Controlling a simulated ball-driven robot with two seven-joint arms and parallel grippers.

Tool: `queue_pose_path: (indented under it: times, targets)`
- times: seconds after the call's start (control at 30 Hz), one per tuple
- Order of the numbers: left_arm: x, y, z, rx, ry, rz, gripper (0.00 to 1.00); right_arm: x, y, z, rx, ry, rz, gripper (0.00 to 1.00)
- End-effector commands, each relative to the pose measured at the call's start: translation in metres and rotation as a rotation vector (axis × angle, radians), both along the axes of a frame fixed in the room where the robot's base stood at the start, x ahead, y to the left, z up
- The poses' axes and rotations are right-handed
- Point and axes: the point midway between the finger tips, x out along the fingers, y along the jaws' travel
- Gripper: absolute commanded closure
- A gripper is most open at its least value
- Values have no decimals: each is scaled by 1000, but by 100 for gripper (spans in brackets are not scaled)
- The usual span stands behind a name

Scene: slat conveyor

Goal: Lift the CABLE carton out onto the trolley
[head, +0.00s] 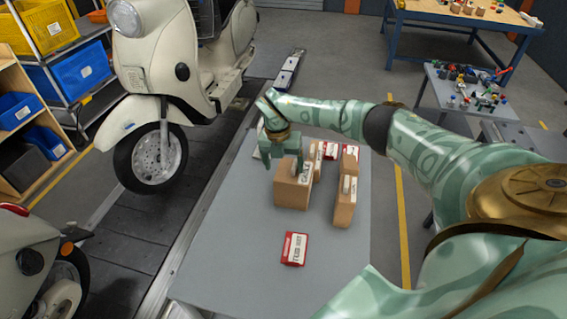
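Several brown cartons stand on a grey flat top (235,235). A large brown carton (291,194) is at the left of the group, and a taller one (344,210) with a white label is to its right. A smaller one (318,150) stands behind them. I cannot read CABLE on any of them. My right gripper (287,168) points down at the top of the large left carton. Its fingers overlap the carton's upper edge in the picture; whether they grip it is unclear. My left gripper is out of view.
A red-and-white box (294,248) lies alone near the front, and another (331,151) lies behind the cartons. A cream scooter (160,90) stands on the dark slat conveyor (150,215) at left. A small table (470,90) with loose parts stands at back right.

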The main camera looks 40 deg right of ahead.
Motion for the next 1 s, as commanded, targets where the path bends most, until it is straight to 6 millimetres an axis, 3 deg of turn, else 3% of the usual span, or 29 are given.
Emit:
queue_pose_path:
  times: [0.17,0.27,0.7,0.83,1.0]
  targets:
    - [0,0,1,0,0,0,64,1,0,4,0,-1,0,21]
    - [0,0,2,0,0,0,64,3,1,17,0,-4,1,21]
    - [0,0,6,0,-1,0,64,13,9,129,0,-4,0,21]
    - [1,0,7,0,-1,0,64,15,11,149,-1,-2,0,21]
    - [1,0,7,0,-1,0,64,16,12,161,0,0,-1,21]
